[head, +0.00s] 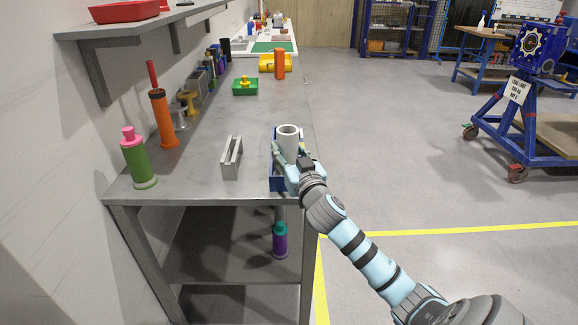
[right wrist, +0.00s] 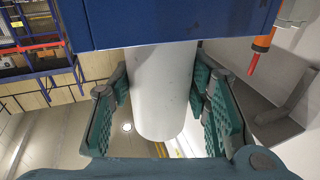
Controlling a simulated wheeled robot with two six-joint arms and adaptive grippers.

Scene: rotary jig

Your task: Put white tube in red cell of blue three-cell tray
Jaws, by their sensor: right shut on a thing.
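The white tube (head: 288,134) stands about upright at the front right of the bench, with its open top showing in the head view. My right gripper (head: 291,161) is shut on the tube, which also shows between the teal finger pads in the right wrist view (right wrist: 162,92). The blue tray (head: 276,184) is at the bench's front right edge, partly hidden by my gripper. In the right wrist view the tray's blue wall (right wrist: 170,22) covers the tube's lower end. The red cell is hidden, and I cannot tell whether the tube rests in a cell. My left gripper is out of view.
A grey slotted block (head: 231,158) stands left of the tray. A green bottle (head: 138,163) and an orange bottle (head: 162,118) stand along the wall side. A green tray (head: 245,88) and an orange cylinder (head: 279,64) are farther back. The middle bench top is clear.

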